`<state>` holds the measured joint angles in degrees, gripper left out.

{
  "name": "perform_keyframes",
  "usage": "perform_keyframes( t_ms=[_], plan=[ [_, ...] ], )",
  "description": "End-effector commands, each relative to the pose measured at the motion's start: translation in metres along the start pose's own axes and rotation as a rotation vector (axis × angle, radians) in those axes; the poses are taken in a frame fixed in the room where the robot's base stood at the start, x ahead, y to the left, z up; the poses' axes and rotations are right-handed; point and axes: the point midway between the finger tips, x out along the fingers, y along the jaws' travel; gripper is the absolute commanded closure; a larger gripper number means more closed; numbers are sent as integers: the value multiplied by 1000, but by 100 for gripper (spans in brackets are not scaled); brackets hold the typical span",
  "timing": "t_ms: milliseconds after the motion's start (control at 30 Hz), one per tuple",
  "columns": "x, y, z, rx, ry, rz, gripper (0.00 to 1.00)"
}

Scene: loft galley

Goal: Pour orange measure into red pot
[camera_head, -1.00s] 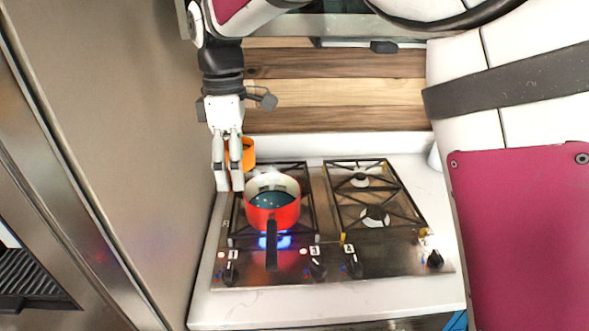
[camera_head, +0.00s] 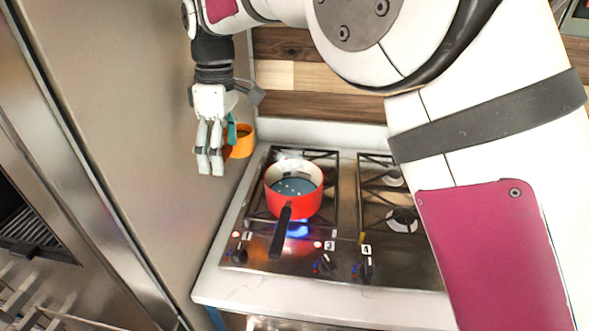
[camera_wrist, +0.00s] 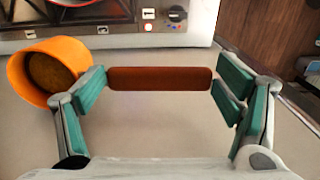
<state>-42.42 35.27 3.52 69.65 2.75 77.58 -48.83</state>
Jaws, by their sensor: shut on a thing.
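The orange measure (camera_head: 243,142) is a small cup with a brown handle (camera_wrist: 160,79). My gripper (camera_head: 210,170) is shut on that handle and holds the measure up, behind and left of the red pot. In the wrist view, the measure (camera_wrist: 40,62) hangs at the left with its mouth toward the camera and something brown inside. The handle spans between the green finger pads of my gripper (camera_wrist: 160,90). The red pot (camera_head: 292,203) stands on the left front burner, its black handle toward the front. It holds dark bluish contents with small pale specks. The measure is apart from the pot.
A blue flame (camera_head: 298,229) shows under the pot on the black-grated cooktop (camera_head: 330,262). A tall metal cabinet side (camera_head: 120,130) stands close left of my gripper. The white counter's front strip (camera_head: 320,299) is clear. My arm hides the right burners partly.

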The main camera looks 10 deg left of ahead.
Motion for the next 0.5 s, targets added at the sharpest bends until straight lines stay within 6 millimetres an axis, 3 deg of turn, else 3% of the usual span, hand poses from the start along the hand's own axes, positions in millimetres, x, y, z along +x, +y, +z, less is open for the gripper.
perform_keyframes(
  t_ms=[500],
  plan=[
    [-8,-1,32,-16,239,5,60]
  ],
)
